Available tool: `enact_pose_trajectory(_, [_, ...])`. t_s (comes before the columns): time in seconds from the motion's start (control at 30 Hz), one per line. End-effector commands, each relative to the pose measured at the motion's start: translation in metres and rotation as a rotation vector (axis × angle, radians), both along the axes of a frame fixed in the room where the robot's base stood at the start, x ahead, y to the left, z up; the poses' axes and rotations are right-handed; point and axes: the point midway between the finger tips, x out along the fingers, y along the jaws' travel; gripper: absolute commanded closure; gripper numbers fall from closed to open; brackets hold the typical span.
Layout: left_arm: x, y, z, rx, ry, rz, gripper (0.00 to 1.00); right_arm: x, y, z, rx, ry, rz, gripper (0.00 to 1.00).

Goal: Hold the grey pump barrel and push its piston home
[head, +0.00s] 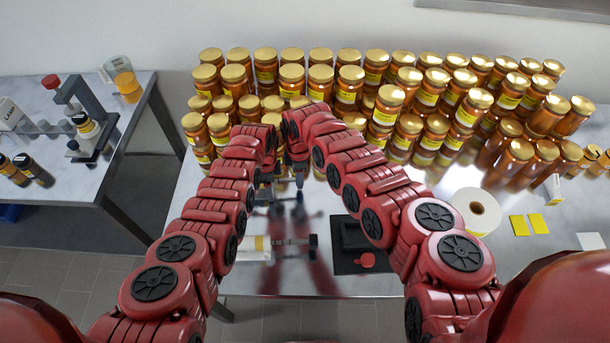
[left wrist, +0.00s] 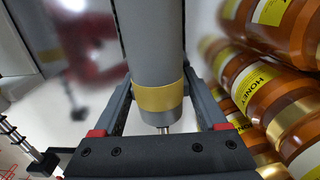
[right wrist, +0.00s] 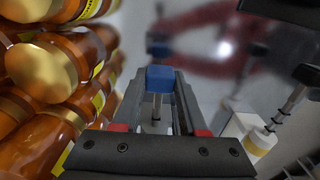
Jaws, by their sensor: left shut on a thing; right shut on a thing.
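The grey pump barrel (left wrist: 155,50), with a yellow band near one end, lies between the fingers of my left gripper (left wrist: 160,95), which is shut on it. A thin metal rod (left wrist: 164,129) shows at the banded end. My right gripper (right wrist: 160,85) is shut on a blue block (right wrist: 160,78) with a thin metal rod (right wrist: 157,108), which looks like the piston's handle. In the head view, my left gripper (head: 266,188) and right gripper (head: 298,172) are close together above the table, in front of the jars. How far the piston sits in the barrel is hidden.
Stacked honey jars (head: 290,75) fill the table's back. Below my grippers lies a white and yellow cylinder with a dark rod (head: 290,241). A black tray (head: 345,262), label roll (head: 477,208) and yellow pads (head: 519,225) are to the right. Another table (head: 120,100) stands left.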

Motion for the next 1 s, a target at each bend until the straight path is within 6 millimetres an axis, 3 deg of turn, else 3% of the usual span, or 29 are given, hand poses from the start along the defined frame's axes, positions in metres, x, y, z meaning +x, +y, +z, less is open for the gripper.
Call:
enact_pose_trajectory(0.17, [0.0,-0.002,0.0,-0.004,0.0,-0.002,1.0,0.0,0.001,0.0,0.003,-0.001,0.001,1.0])
enact_pose_trajectory(0.2, [0.0,-0.002,0.0,-0.004,0.0,-0.002,1.0,0.0,0.001,0.0,0.003,-0.001,0.001,0.53])
enact_pose_trajectory(0.37, [0.0,-0.002,0.0,-0.003,0.0,-0.001,1.0,0.0,0.001,0.0,0.002,-0.001,0.001,0.28])
enact_pose_trajectory(0.73, [0.0,-0.001,0.0,-0.002,0.0,0.0,1.0,0.001,0.0,0.004,0.003,-0.001,0.0,0.28])
enact_pose_trajectory(1.0, [0.0,-0.001,0.0,-0.002,0.0,0.0,1.0,0.003,-0.002,0.044,0.002,-0.005,-0.001,0.28])
